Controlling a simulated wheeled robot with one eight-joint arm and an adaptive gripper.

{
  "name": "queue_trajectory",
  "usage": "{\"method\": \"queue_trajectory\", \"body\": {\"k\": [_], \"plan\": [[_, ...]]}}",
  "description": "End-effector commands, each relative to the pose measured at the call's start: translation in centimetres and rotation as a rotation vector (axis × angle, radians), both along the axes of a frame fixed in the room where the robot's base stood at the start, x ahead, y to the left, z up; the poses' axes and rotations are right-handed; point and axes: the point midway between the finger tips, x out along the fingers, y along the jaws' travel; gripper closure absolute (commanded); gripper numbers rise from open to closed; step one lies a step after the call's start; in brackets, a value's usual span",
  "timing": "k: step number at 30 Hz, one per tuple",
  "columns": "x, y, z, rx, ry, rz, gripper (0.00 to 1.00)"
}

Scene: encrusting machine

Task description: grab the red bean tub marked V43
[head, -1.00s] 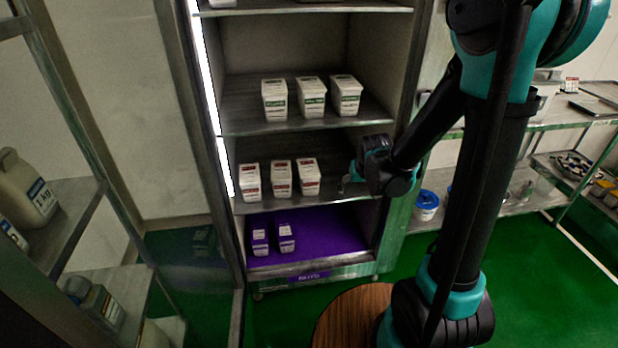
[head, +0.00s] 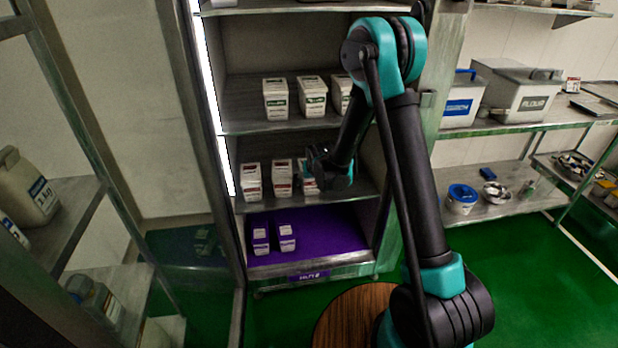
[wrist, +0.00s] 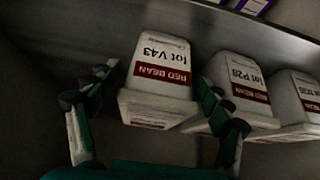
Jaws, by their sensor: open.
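The red bean tub marked V43 (wrist: 160,85) is a white tapered tub with a red label, upside down in the wrist view. It stands between the two spread fingers of my open gripper (wrist: 158,78); I cannot tell whether they touch it. In the head view my gripper (head: 318,165) is at the right end of the middle shelf and partly hides the rightmost tub (head: 309,187), which matches V43 by its place in the row.
A red bean tub marked P28 (wrist: 240,88) stands close beside V43, near one finger, with another tub (wrist: 298,105) beyond. Green-labelled tubs (head: 312,98) stand on the shelf above. The cabinet's right post (head: 395,190) is near my arm.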

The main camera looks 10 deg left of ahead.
Motion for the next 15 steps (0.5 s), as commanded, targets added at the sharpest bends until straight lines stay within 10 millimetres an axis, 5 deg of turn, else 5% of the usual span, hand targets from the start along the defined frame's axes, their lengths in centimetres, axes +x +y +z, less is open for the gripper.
{"method": "queue_trajectory", "body": {"k": [15], "plan": [[4.5,1.2,0.0,0.000,0.000,-0.001,0.20]]}}
